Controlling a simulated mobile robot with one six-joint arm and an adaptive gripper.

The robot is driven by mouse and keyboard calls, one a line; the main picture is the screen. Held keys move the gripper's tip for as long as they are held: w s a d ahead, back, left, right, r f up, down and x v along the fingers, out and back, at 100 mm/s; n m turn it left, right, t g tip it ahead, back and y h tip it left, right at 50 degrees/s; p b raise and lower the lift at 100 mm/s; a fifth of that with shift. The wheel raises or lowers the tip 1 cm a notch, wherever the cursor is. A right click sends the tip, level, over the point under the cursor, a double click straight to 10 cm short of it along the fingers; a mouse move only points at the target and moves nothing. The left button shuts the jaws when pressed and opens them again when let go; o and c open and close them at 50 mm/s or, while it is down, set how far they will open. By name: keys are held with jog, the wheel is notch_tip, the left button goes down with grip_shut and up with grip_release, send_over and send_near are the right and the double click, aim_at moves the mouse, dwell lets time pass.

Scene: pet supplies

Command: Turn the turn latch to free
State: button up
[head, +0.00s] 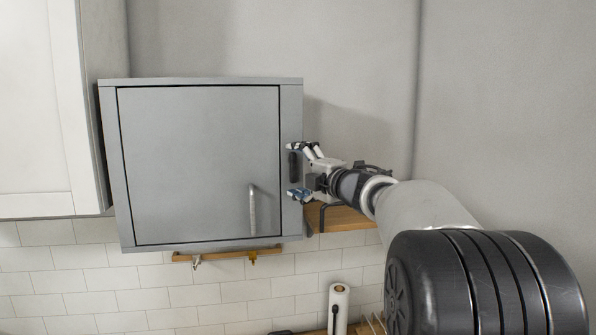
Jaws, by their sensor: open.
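A grey wall cabinet (200,145) hangs in the left half of the head view, its flat door shut. A vertical bar handle (253,209) sits on the door's lower right. The turn latch (293,165), a dark upright piece, shows at the cabinet's right edge. My gripper (292,170) is open at that edge, one finger above the latch and one below it. I cannot tell whether the fingers touch it.
A wooden shelf (343,217) lies just below and behind my gripper. A wooden rail with hooks (226,255) runs under the cabinet. A white cabinet (38,110) stands at left. A paper roll (339,305) stands below. The wall at right is bare.

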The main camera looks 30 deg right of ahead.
jog(key=s+d, duration=0.1)
jog(key=s, duration=1.1)
jog(key=shift+d, duration=0.2)
